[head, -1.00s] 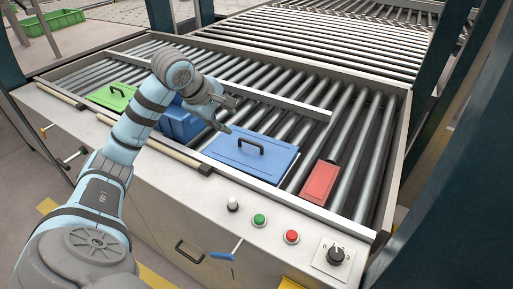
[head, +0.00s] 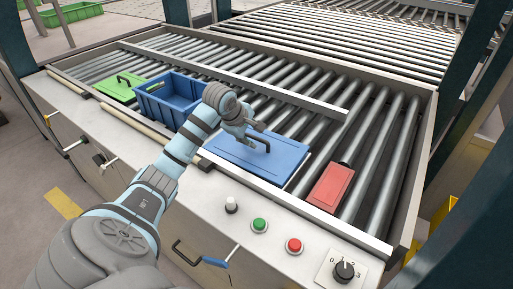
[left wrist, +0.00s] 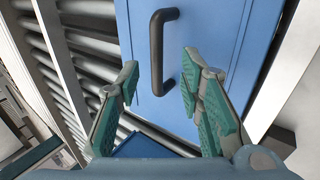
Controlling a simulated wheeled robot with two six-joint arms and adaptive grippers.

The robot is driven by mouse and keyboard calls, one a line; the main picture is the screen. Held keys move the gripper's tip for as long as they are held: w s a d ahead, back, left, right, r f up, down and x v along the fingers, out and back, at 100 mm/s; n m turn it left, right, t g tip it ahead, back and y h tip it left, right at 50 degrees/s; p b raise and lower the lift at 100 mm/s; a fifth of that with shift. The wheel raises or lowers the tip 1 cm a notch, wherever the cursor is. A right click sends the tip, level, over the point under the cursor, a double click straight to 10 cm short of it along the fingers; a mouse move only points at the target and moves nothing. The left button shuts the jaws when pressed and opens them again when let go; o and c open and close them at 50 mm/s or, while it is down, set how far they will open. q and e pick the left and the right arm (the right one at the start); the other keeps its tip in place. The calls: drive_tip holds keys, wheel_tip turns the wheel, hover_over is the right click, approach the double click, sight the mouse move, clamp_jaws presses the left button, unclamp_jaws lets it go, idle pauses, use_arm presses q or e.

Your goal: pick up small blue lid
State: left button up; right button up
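The blue lid (head: 262,163) is a flat panel with a black bar handle, lying on the rollers at the front of the conveyor. In the left wrist view the lid (left wrist: 218,35) fills the upper middle, with its handle (left wrist: 157,50) upright in the picture. My left gripper (head: 262,133) is at the lid's handle, hiding part of it in the head view. In the left wrist view its teal fingers (left wrist: 160,82) are spread, with the handle's lower end between their tips. They do not appear closed on it. My right gripper is not in view.
A blue bin (head: 150,103) stands left of my forearm, with a green lid (head: 118,88) beyond it. A red lid (head: 330,186) lies to the right on the rollers. The front panel carries buttons and a rotary knob (head: 344,271). A metal rail (head: 300,97) runs behind the lid.

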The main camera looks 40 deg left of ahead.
sight(255, 137)
use_arm(q)
drive_tip(key=x, duration=0.3)
drive_tip(key=shift+w+a, duration=0.1)
drive_tip(key=shift+w, duration=0.1)
clamp_jaws()
drive_tip(key=shift+r, duration=0.1)
